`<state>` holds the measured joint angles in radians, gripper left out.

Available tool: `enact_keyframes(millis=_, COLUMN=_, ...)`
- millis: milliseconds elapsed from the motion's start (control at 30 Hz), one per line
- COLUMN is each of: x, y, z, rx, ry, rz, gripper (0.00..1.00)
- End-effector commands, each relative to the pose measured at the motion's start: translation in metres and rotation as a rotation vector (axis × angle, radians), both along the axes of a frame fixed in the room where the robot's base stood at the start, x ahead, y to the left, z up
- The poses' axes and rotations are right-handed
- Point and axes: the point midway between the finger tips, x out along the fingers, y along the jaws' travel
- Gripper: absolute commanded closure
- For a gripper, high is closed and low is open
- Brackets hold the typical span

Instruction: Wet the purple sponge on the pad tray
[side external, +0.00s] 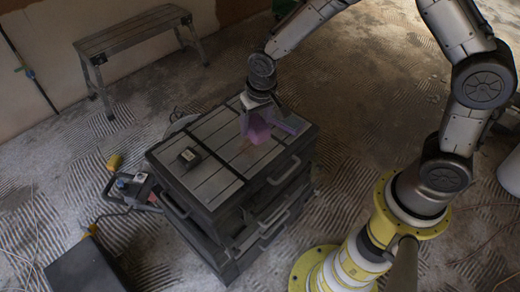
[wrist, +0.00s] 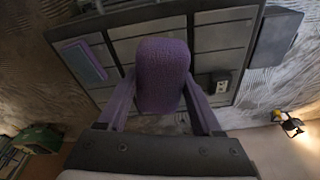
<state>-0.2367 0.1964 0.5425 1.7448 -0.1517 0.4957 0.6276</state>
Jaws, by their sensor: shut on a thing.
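The purple sponge (wrist: 162,68) is a rounded block between the two fingers of my gripper (wrist: 160,88) in the wrist view. The fingers are shut on its sides. In the side view my gripper (side external: 257,113) points down and holds the sponge (side external: 257,132) over the right part of the tool chest top; the height of any gap below is hard to tell. A flat purple pad, seemingly the pad tray (side external: 291,125), lies on the chest top just right of the sponge. It shows at the upper left in the wrist view (wrist: 84,61), apart from the sponge.
The grey slatted tool chest (side external: 212,186) bears a small black box (side external: 188,158) near its left side. A step bench (side external: 135,36) stands at the back left. A dark case (side external: 85,268) and a yellow-ended cable tool (side external: 132,188) lie on the floor left.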

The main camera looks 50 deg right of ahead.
Motion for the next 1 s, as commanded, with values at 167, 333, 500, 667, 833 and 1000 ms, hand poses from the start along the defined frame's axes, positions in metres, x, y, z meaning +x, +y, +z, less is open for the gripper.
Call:
enact_keyframes(millis=167, x=0.036, y=-0.076, z=-0.013, rx=0.000, ry=0.005, rz=-0.197, gripper=0.78)
enact_keyframes(millis=333, x=0.048, y=-0.140, z=-0.026, rx=0.001, ry=0.013, rz=-0.341, gripper=0.78)
enact_keyframes(millis=500, x=0.044, y=-0.179, z=-0.036, rx=0.000, ry=0.028, rz=-0.427, gripper=0.78)
enact_keyframes(millis=667, x=0.039, y=-0.193, z=-0.041, rx=0.001, ry=0.036, rz=-0.458, gripper=0.78)
enact_keyframes(millis=833, x=0.038, y=-0.194, z=-0.050, rx=0.000, ry=0.039, rz=-0.460, gripper=0.78)
enact_keyframes(millis=1000, x=0.038, y=-0.194, z=-0.067, rx=0.001, ry=0.039, rz=-0.459, gripper=0.78)
